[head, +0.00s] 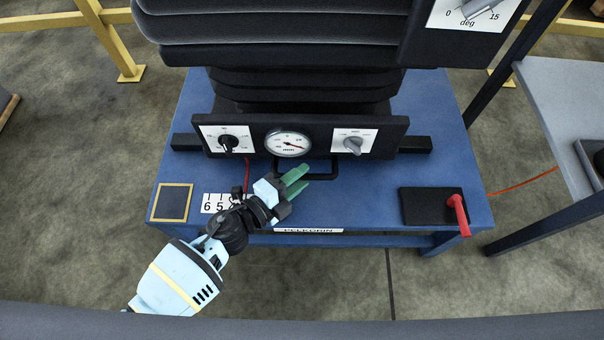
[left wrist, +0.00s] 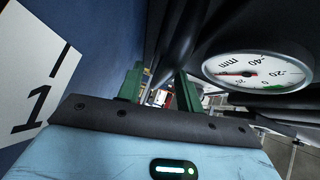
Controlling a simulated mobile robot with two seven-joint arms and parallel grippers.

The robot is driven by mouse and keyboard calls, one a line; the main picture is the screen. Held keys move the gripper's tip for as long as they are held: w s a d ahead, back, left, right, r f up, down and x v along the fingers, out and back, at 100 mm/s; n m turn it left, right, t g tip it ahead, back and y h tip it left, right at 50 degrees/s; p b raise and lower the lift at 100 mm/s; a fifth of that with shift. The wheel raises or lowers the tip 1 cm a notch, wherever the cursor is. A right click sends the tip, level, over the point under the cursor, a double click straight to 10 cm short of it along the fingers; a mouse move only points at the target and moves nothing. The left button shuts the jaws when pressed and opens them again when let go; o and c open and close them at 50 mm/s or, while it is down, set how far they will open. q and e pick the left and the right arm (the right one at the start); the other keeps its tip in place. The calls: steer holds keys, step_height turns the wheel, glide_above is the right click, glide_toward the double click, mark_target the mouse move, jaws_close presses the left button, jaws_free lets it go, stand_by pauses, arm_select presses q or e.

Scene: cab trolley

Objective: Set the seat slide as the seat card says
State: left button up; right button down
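The seat (head: 290,30) stands on a blue platform with a black front panel. A round gauge marked mm (head: 288,143) sits in the panel; it also shows in the left wrist view (left wrist: 258,70), with a red needle. Below it is a black bar handle (head: 322,177). My left gripper (head: 305,178) is at the handle's left part, its green fingers apart; the handle appears to lie between the fingertips. I cannot tell whether they touch it. In the left wrist view the fingers (left wrist: 160,85) show a gap. No readable seat card shows. My right gripper is out of view.
A black knob (head: 229,143) and a grey knob (head: 354,145) flank the gauge. A numbered strip (head: 216,203) and a yellow-framed dark square (head: 172,203) lie front left. A red lever (head: 459,213) stands front right. A grey table (head: 565,105) is at right.

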arm_select(q)
steer(key=p+v, duration=0.1)
steer(key=v, duration=0.5)
steer(key=shift+r, duration=0.15)
steer(key=shift+s+a, duration=0.15)
steer(key=shift+s, duration=0.05)
